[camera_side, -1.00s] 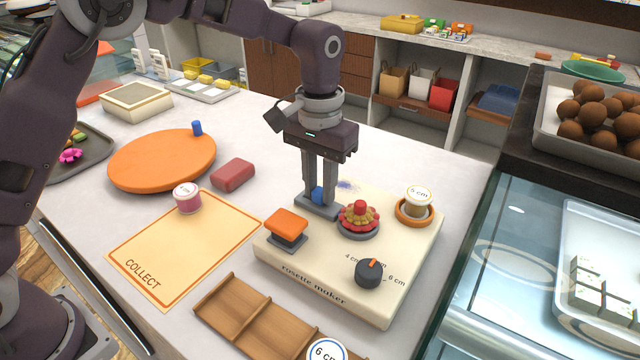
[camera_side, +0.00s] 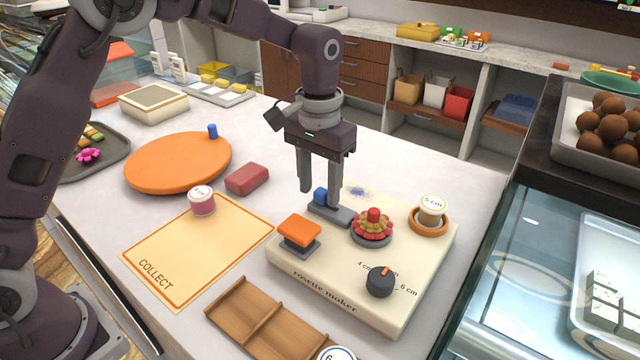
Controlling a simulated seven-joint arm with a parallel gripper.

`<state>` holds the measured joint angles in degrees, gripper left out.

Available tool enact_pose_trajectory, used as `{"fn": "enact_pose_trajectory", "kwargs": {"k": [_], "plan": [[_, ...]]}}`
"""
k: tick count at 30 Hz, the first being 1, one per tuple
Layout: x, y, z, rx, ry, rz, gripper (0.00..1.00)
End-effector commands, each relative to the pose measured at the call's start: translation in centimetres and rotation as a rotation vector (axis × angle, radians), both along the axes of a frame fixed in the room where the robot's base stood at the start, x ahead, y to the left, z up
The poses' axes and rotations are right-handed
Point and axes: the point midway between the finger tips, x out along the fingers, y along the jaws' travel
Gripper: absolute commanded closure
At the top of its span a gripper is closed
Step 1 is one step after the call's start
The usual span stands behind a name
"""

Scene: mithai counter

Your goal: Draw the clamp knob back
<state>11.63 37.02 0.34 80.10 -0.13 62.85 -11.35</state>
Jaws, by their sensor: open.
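The blue clamp knob (camera_side: 320,196) sits toward the left end of its grey clamp base (camera_side: 334,215), at the back edge of the cream rosette maker (camera_side: 340,298). My gripper (camera_side: 320,194) is open and points down above the base. Its two fingers stand apart on either side of the knob in the picture; whether either touches it I cannot tell.
On the maker are an orange-topped press (camera_side: 300,232), a dark dial (camera_side: 380,282) and a "5 cm" pot (camera_side: 432,210) in an orange ring. A wooden tray (camera_side: 262,318), COLLECT mat (camera_side: 195,250), red block (camera_side: 247,179) and orange turntable (camera_side: 178,162) lie around it.

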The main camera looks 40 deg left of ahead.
Motion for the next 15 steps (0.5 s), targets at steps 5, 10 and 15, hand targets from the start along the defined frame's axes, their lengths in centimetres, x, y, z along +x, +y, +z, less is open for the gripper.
{"fn": "enact_pose_trajectory", "kwargs": {"k": [5, 10, 15], "plan": [[0.1, 0.0, 2.4, -0.001, -0.005, 0.000, 0.55], [0.1, 0.0, 5.8, 0.000, -0.004, 0.000, 0.55], [0.0, 0.0, 7.1, 0.001, -0.001, 0.000, 0.55]]}}
